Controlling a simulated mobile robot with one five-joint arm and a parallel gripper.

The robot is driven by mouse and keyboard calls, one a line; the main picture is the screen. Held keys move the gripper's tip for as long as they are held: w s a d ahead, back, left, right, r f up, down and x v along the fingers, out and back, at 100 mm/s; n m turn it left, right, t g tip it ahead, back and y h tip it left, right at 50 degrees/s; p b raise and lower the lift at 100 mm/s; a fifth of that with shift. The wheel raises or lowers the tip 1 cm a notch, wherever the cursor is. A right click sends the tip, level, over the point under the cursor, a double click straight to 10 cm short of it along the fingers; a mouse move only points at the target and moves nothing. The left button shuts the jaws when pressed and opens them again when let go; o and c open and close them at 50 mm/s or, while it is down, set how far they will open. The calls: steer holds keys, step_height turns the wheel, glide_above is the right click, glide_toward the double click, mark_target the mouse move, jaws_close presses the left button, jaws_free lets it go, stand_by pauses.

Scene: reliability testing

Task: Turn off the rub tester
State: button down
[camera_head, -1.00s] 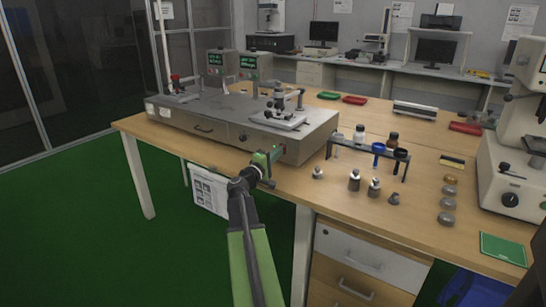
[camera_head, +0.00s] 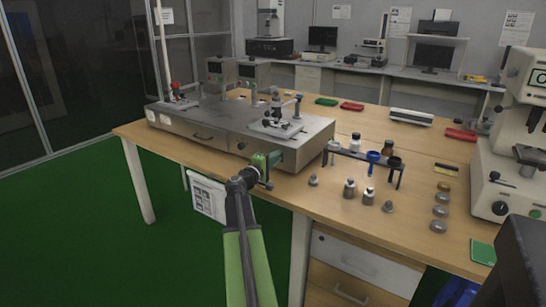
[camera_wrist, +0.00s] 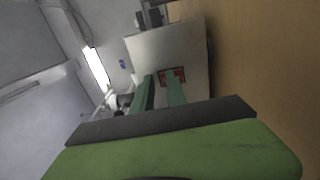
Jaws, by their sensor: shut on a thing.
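The rub tester (camera_head: 205,133) is a wide grey box on the wooden table, with a rubbing arm at each end of its top. Its two display boxes (camera_head: 221,70) at the back are dark. The right fingertip covers part of the switch. My gripper is shut on the switch, though the exact contact is hard to see.
A dark rack (camera_head: 365,163) with bottles stands right of the tester, with several metal weights (camera_head: 349,189) in front. A white machine (camera_head: 498,175) stands at the right. The table's front edge (camera_head: 215,173) runs below my arm.

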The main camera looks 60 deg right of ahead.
steer(key=shift+d+r, duration=0.2)
steer(key=shift+d, duration=0.1)
steer(key=w+a, duration=0.1)
steer(key=a, duration=1.3)
steer(key=shift+a+p, duration=0.3)
steer(key=shift+p, duration=0.05)
